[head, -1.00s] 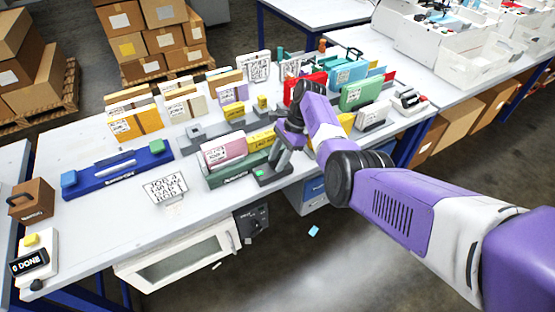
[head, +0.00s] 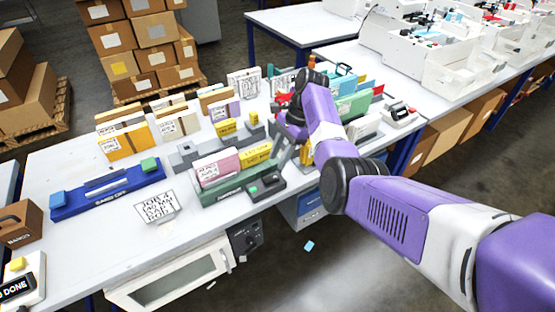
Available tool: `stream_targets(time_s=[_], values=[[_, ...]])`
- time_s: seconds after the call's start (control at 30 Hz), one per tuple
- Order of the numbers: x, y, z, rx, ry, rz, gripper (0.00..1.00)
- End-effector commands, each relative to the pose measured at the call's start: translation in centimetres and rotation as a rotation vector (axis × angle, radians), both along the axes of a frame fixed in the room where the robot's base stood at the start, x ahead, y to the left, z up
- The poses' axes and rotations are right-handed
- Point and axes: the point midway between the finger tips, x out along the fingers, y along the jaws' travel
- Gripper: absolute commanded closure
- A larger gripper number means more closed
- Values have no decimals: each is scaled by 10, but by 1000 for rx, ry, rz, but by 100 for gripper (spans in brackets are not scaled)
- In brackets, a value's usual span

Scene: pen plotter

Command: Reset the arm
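My arm reaches in from the right of the head view, purple and white with black joints. My gripper (head: 286,152) hangs dark and grey below the wrist over the table's front side, by a small dark device (head: 264,186) with a green top spot. The wrist and arm partly hide it, so its opening and anything between its fingers cannot be made out. Left of it, a green holder (head: 232,187) carries a pink block (head: 217,168) and a yellow block (head: 256,154). A blue tray (head: 110,193) lies further left.
A written card (head: 156,207) stands near the front edge. A DONE button box (head: 18,285) and a brown box (head: 18,222) are at the far left. Several upright blocks and folders fill the back. A white bin (head: 465,75) is right. Bare table lies left of the card.

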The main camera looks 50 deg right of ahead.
Motion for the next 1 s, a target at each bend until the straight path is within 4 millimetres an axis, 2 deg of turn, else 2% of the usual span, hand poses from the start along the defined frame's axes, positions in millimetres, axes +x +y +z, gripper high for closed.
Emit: stream_targets(time_s=[0.47, 0.53, 0.67, 0.8, 0.9, 1.0], values=[[0, 0, 0, -3, -8, 15, 64], [8, -5, -1, -30, -52, 37, 64], [36, -31, 6, -149, -193, 73, 64], [66, -70, 25, -353, -371, 111, 64], [76, -90, 24, -515, -476, 151, 64], [78, -99, 18, -681, -561, 209, 64]])
